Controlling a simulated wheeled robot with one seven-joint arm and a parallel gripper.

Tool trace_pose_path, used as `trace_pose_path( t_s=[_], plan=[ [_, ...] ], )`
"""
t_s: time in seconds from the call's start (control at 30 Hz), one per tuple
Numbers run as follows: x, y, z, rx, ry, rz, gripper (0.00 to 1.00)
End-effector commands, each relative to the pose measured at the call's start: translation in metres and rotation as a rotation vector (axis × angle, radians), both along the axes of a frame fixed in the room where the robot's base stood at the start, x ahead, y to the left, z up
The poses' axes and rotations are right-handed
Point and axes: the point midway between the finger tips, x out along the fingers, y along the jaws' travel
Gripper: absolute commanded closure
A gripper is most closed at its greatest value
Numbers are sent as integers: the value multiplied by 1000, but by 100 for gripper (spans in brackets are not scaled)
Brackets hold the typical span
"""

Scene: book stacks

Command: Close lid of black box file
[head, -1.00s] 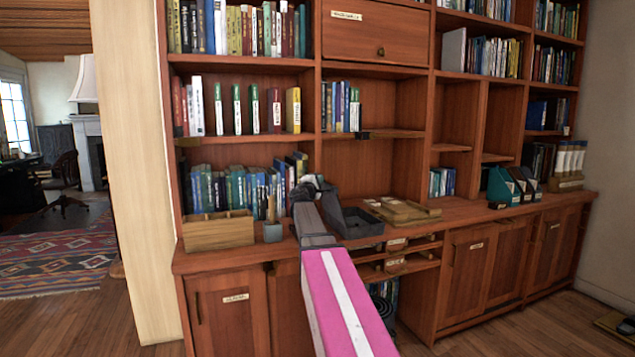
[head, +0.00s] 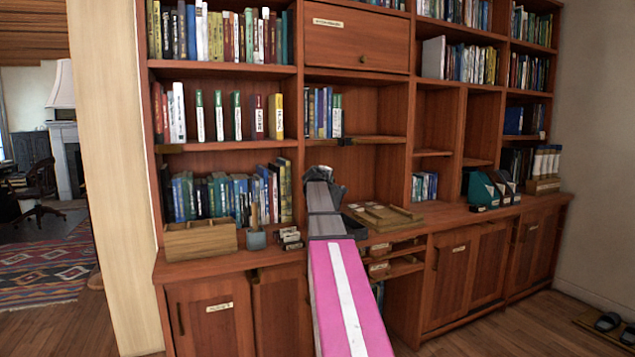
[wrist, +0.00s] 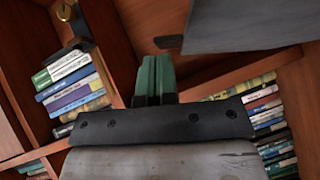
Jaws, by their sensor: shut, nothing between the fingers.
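The black box file (head: 353,228) is on the wooden counter, mostly hidden behind my arm in the head view. Only a dark part of it shows just right of the arm. In the wrist view a dark grey flat panel (wrist: 250,22) fills the upper right; it may be the lid, but I cannot tell for sure. My gripper (head: 322,173) is above the counter by the file. Its two green fingers (wrist: 155,65) are together with nothing between them, below and left of the panel. Whether they touch it is unclear.
A wooden tray (head: 385,216) lies on the counter right of the file. A wooden box (head: 200,240), a pen pot (head: 256,239) and small dark holders (head: 290,238) stand left of my arm. Shelves of books rise behind. Green file holders (head: 482,190) stand farther right.

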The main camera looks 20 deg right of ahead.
Motion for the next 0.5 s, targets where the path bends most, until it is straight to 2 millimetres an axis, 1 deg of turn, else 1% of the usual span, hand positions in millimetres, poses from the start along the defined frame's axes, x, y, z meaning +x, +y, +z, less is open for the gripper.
trace_pose_path(
  t_s=[0.03, 0.27, 0.5],
  plan=[
    [1, -12, 0, 42, 0, -3, 100],
    [1, -54, -14, 252, 0, -3, 100],
    [1, -96, -37, 481, 0, -3, 100]
  ],
)
